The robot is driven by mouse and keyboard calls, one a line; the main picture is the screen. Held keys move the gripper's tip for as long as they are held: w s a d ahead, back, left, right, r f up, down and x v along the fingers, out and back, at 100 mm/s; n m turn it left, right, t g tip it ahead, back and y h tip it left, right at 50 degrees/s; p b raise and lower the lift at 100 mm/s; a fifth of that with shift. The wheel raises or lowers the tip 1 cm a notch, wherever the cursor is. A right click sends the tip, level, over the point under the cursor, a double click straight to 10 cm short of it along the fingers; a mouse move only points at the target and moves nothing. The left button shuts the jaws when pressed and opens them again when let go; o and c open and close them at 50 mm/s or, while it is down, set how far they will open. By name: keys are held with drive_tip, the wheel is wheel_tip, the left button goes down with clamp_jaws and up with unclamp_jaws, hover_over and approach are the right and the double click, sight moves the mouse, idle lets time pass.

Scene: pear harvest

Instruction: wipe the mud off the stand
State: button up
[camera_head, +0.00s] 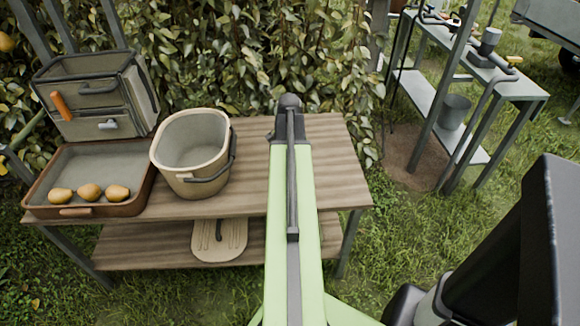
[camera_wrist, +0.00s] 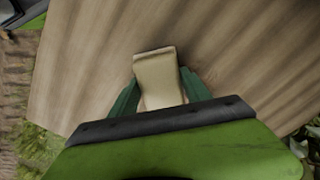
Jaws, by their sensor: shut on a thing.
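The wooden stand (camera_head: 335,165) has a slatted top and a lower shelf, on dark metal legs. Its top also fills most of the wrist view (camera_wrist: 80,60). My gripper (camera_wrist: 160,92) has green fingers shut on a beige pad (camera_wrist: 157,68), with the pad over the stand's top. I cannot tell whether the pad touches the wood. In the head view my light-green arm reaches over the stand and hides the gripper and pad. No clear mud patch shows on the visible boards; part of the top is hidden under my arm.
A beige bucket (camera_head: 215,152) stands left of my arm, beside a brown-rimmed tray (camera_head: 105,165) with three pears (camera_head: 90,192). A grey tool bag (camera_head: 95,95) is behind. A beige board (camera_head: 219,243) is on the lower shelf. A leafy hedge (camera_head: 230,60) backs the stand; its right end is clear.

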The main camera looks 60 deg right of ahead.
drive_tip(key=shift+d, duration=0.1)
drive_tip(key=shift+w+d+f, duration=0.15)
drive_tip(key=shift+w+d, duration=0.8)
drive_tip(key=shift+d, duration=0.3)
drive_tip(key=shift+w+d, duration=0.65)
drive_tip(key=shift+d, duration=0.3)
drive_tip(key=shift+w+d, duration=0.7)
drive_tip(key=shift+d, duration=0.2)
drive_tip(key=shift+w+d, duration=0.65)
drive_tip(key=shift+d, duration=0.3)
drive_tip(key=shift+s+a, duration=0.7)
drive_tip(key=shift+a, duration=0.25)
drive_tip(key=shift+s+a, duration=0.7)
drive_tip(key=shift+a, duration=0.3)
drive_tip(key=shift+s+a, duration=0.7)
drive_tip(key=shift+a, duration=0.25)
